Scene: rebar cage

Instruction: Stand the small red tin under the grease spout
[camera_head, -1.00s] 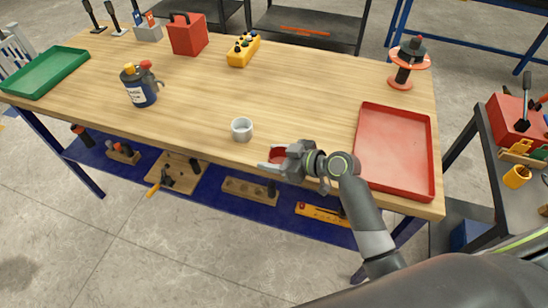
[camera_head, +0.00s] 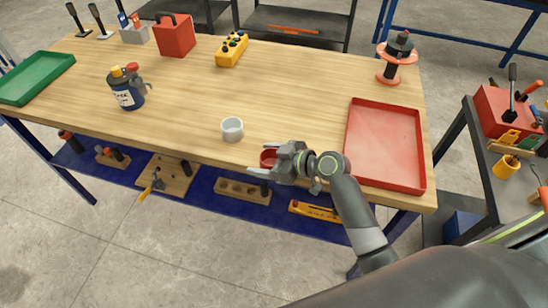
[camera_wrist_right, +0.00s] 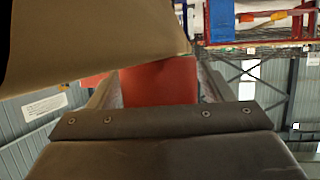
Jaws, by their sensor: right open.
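The small red tin (camera_head: 268,158) stands at the front edge of the wooden table, partly hidden by my right gripper (camera_head: 256,167). That gripper is open, its fingers at the near side of the tin. In the right wrist view the red tin (camera_wrist_right: 160,82) shows between the two fingers, but I cannot tell whether they touch it. A dark blue canister (camera_head: 128,90) with a pale label and yellow and red tops stands at the left of the table. It may carry the grease spout; its outlet is too small to make out. My left gripper is out of view.
A pale grey cup (camera_head: 232,129) stands left of and behind the red tin. A red tray (camera_head: 420,150) lies to the right, a green tray (camera_head: 62,67) at the far left. A yellow button box (camera_head: 231,50) is behind.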

